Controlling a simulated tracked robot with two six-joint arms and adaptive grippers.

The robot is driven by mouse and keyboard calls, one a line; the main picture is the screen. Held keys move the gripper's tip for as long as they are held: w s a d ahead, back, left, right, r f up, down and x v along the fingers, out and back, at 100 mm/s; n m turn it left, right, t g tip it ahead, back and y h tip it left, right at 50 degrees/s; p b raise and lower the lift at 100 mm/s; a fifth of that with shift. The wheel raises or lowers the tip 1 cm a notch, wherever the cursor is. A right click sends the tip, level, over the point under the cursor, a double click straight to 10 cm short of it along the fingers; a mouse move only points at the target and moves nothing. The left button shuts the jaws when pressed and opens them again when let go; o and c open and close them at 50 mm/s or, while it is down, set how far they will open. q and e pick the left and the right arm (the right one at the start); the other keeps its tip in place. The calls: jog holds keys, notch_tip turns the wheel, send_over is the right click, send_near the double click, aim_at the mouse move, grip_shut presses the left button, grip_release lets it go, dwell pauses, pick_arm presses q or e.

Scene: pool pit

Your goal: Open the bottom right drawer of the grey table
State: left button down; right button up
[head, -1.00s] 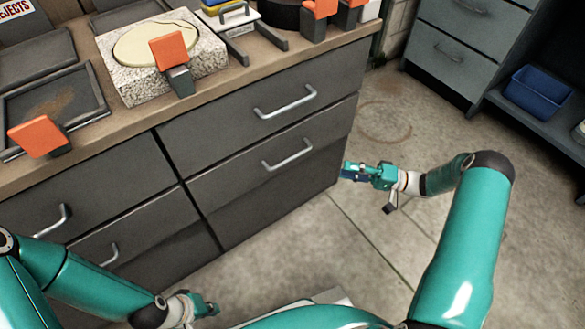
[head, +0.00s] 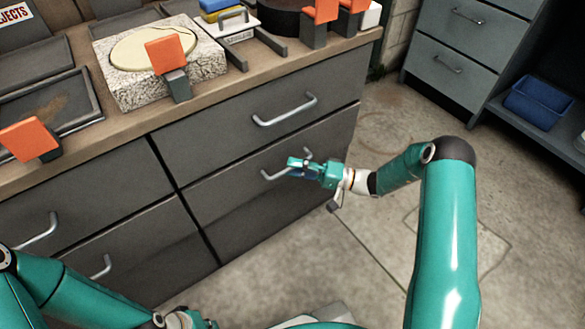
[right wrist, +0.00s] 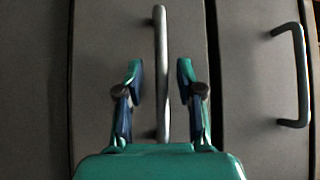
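The grey table's bottom right drawer (head: 240,215) is flush with the table front and looks shut. Its silver bar handle (head: 270,175) is partly hidden by my right gripper (head: 297,168). In the right wrist view the same handle (right wrist: 161,60) runs upright between the two fingers of my right gripper (right wrist: 159,78). Those fingers are open, one on each side of the bar, with a gap to it on both sides. My left gripper (head: 197,321) is low at the bottom edge of the head view, mostly cut off, away from the drawer.
The top right drawer (head: 225,125) has its own handle, which shows in the right wrist view (right wrist: 302,75). A stone block (head: 135,85) and orange-topped items stand on the tabletop. A blue bin (head: 540,97) sits on a shelf at right. Bare floor lies right of the table.

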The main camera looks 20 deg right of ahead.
jog(key=shift+w+a+r, duration=0.1)
jog(key=shift+w+a, duration=0.15)
jog(key=shift+a, duration=0.2)
grip_shut()
